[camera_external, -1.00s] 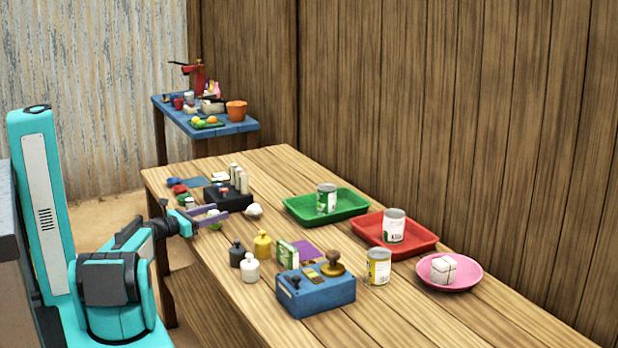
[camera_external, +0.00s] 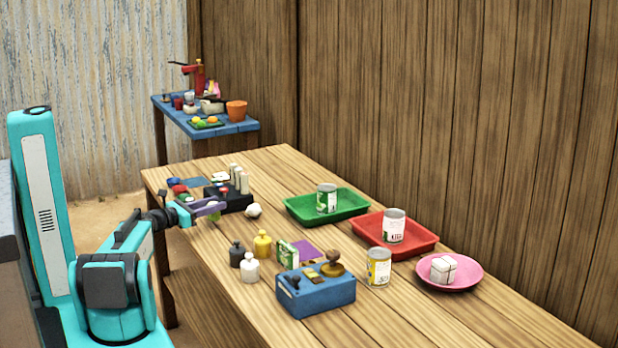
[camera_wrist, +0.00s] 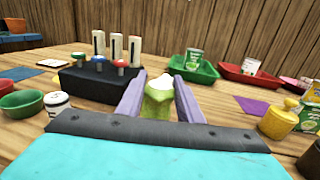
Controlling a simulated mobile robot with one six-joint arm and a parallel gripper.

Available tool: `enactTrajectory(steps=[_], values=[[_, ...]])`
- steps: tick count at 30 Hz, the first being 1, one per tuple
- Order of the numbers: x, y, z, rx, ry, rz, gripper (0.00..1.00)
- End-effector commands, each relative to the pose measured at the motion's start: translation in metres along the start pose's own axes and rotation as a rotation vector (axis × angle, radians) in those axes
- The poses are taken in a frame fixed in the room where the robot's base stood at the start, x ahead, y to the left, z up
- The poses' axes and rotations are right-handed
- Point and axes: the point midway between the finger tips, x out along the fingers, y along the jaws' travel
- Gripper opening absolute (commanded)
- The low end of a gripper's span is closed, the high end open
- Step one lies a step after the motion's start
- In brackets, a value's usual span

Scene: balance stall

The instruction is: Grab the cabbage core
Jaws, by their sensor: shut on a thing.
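My gripper (camera_wrist: 160,100) is shut on the cabbage core (camera_wrist: 157,104), a pale green piece with a whitish top, held between the two purple fingers in the wrist view. In the external view my gripper (camera_external: 212,208) is over the left side of the wooden table, just in front of the black box. There the core (camera_external: 213,215) is mostly hidden by the fingers, with a little green showing below them.
A black box (camera_wrist: 100,84) with coloured knobs and pale upright blocks stands just beyond my gripper. A white lump (camera_external: 253,210) lies to its right. Weights, a blue box (camera_external: 318,296), a green tray (camera_external: 300,208) and a red tray (camera_external: 420,236) stand farther right.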

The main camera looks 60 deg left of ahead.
Motion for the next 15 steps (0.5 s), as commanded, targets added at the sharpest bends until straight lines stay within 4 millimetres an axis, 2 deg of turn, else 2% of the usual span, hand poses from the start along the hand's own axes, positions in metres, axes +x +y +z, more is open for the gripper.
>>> enactTrajectory(steps=[9, 15], values=[[0.000, 0.000, 0.041, 0.001, -0.001, 0.000, 0.10], [0.000, 0.000, 0.059, 0.001, 0.000, 0.001, 0.10]])
